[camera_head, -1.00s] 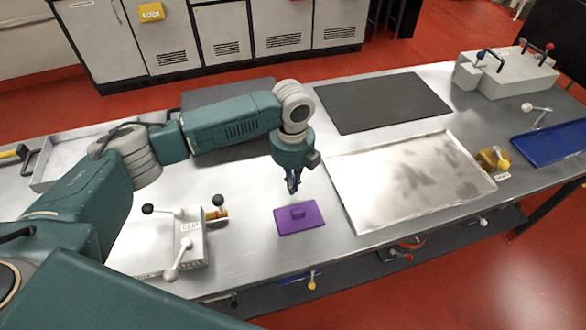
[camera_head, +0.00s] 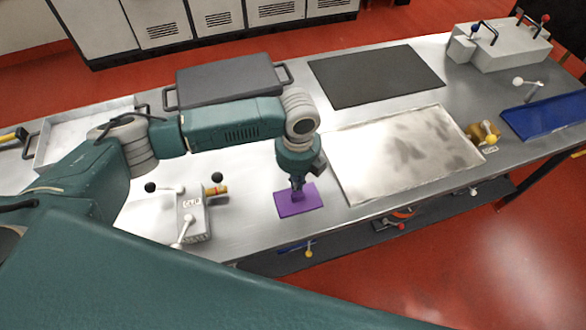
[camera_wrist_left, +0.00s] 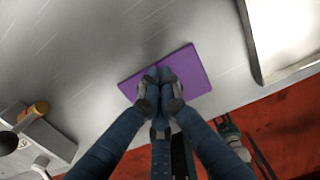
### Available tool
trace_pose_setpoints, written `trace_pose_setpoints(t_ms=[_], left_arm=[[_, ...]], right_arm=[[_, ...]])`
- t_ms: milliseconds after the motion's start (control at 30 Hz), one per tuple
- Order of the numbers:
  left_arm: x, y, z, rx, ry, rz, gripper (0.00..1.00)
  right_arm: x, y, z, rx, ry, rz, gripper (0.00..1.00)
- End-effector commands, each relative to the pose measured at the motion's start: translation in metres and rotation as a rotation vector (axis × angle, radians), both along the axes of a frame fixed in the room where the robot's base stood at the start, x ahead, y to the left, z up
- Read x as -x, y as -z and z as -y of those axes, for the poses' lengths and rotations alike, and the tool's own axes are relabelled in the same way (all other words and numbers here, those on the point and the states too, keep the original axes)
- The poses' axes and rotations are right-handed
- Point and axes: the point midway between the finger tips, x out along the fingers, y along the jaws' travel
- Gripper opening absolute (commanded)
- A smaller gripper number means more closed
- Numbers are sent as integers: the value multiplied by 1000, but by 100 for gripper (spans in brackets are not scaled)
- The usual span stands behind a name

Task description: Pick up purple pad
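The purple pad (camera_head: 297,204) is a flat rectangle with a small raised grip on top. It is at the front middle of the steel table in the head view. It also shows in the left wrist view (camera_wrist_left: 195,75), beyond the fingers. My left gripper (camera_head: 297,186) points down at the pad's middle. In the wrist view its fingertips (camera_wrist_left: 158,76) come close together over the raised grip, hide it, and look shut on it. I cannot tell whether the pad is clear of the table. My right gripper is not in view.
A pale tray (camera_head: 340,178) lies to the right of the pad. A fixture with ball-ended levers (camera_head: 194,222) stands to the left. Dark flat plates (camera_head: 375,76) lie farther back, with a blue tray (camera_head: 548,116) at the right. The table's front edge is close to the pad.

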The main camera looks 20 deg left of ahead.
Motion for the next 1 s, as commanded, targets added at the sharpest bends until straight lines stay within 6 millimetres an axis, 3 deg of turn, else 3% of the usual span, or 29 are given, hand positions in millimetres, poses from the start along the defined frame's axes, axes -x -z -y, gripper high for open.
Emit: trace_pose_setpoints(t_ms=[33, 100, 333, 1000], left_arm=[[15, -10, 10, 3, 6, -5, 0], [31, -10, 21, 3, 6, -5, 0], [66, -5, 45, 3, 2, -2, 0], [69, -3, 44, 2, -5, 0, 0]], right_arm=[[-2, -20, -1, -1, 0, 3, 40], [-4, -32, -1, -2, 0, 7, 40], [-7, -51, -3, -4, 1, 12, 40], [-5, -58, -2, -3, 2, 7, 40]])
